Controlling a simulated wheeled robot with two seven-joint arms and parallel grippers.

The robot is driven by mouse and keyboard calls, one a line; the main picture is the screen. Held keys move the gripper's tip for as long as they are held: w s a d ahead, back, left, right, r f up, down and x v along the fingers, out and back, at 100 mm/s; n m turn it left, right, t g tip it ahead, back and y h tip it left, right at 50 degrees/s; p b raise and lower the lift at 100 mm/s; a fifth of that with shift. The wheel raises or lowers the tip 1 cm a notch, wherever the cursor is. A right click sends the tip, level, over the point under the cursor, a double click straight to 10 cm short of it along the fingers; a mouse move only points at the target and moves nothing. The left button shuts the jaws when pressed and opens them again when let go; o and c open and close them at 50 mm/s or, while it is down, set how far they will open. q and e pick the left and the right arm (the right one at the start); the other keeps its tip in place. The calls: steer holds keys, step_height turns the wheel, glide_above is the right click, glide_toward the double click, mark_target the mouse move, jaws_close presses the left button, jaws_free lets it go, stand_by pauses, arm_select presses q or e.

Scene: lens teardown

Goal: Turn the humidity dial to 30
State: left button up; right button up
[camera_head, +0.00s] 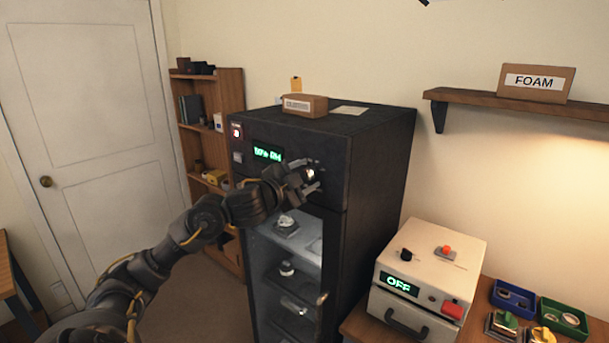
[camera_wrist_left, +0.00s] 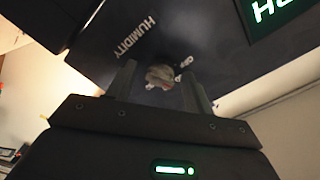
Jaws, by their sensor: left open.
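The dark cabinet (camera_head: 375,165) has a green-lit display (camera_head: 268,153) on its upper front; its digits are too blurred to read surely. In the left wrist view the word HUMIDITY is printed beside a pale round dial (camera_wrist_left: 160,76). The dial's number marks are too small to read. My left gripper (camera_head: 312,180) is at the upper front panel and mostly hides the dial in the head view. In the wrist view its two fingers (camera_wrist_left: 158,84) are open, one on each side of the dial; I cannot tell whether they touch it. My right gripper is not in view.
The cabinet's glass door (camera_head: 257,270) is below my left gripper, with several items on shelves behind it. A cardboard box (camera_head: 305,105) lies on top. A white machine reading OFF (camera_head: 440,262) and small trays (camera_head: 513,297) stand on the bench at right.

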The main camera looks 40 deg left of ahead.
arm_select(q)
steer(key=c, duration=0.9)
steer(key=shift+m, duration=0.3)
steer(key=m+b, duration=0.2)
steer(key=m, duration=0.1)
steer(key=shift+f+b, duration=0.1)
steer(key=shift+b, duration=0.2)
steer(key=m+b, duration=0.3)
steer(key=m, duration=0.3)
steer(key=m+b, duration=0.2)
steer(key=m, duration=0.2)
steer(key=shift+m+b, duration=1)
steer(key=shift+m, duration=1.1)
